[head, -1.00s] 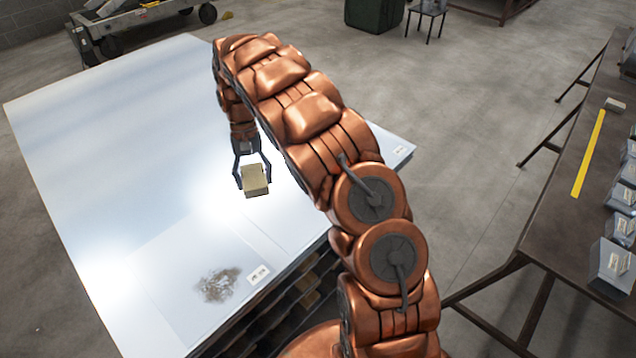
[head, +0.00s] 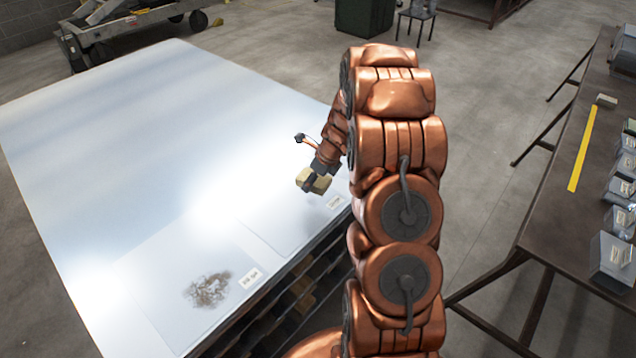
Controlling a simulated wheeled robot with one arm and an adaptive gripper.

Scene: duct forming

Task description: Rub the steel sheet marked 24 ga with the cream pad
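My gripper (head: 314,183) is shut on the cream pad (head: 304,178), a small block. It holds the pad above the right part of the large stack of sheets, apparently clear of the surface. A thin steel sheet (head: 170,275) lies at the near end of the stack, with a brown-grey smudge (head: 207,290) and a white label (head: 250,278). A second steel sheet (head: 275,215) lies to its right, with its own label (head: 335,202) near the edge. The labels are too small to read surely. My arm covers the area right of the pad.
The bright stack top (head: 130,130) is broad and otherwise bare. A dark workbench (head: 545,215) at right holds a yellow strip (head: 582,150), a small pale block (head: 607,101) and several wrapped packages (head: 611,258). A cart (head: 135,22) stands at the back left.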

